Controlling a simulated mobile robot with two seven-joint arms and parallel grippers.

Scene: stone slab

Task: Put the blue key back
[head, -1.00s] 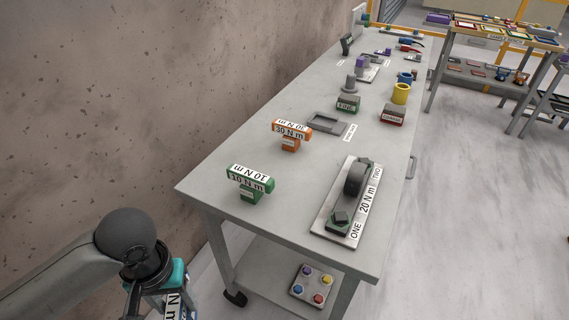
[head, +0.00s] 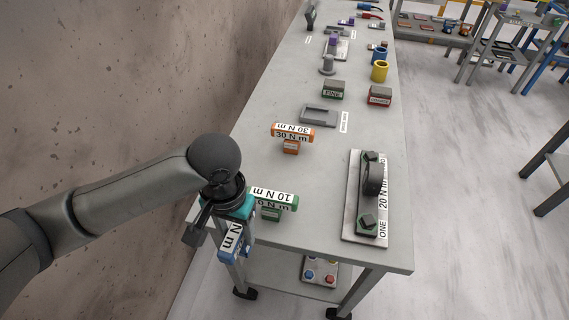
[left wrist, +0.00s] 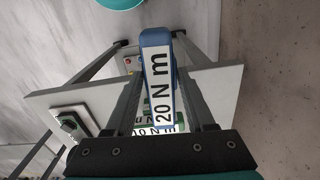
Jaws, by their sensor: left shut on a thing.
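The blue key (head: 232,247), a T-shaped block labelled "20 N m" in the left wrist view (left wrist: 158,85), is held off the table by my left gripper (head: 234,226). My left gripper is shut on it, its fingers on either side of the blue head. The orange "30 N m" key (head: 292,138) stands farther back. My right gripper is not in view.
A metal plate (head: 352,218) labelled "20 N m" with bolts marked ONE and TWO lies at the right. A shallow grey tray (head: 320,115) sits behind the orange key. Green FINE and red-based blocks (head: 379,96) stand beyond. The middle of the grey table (head: 320,190) is clear.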

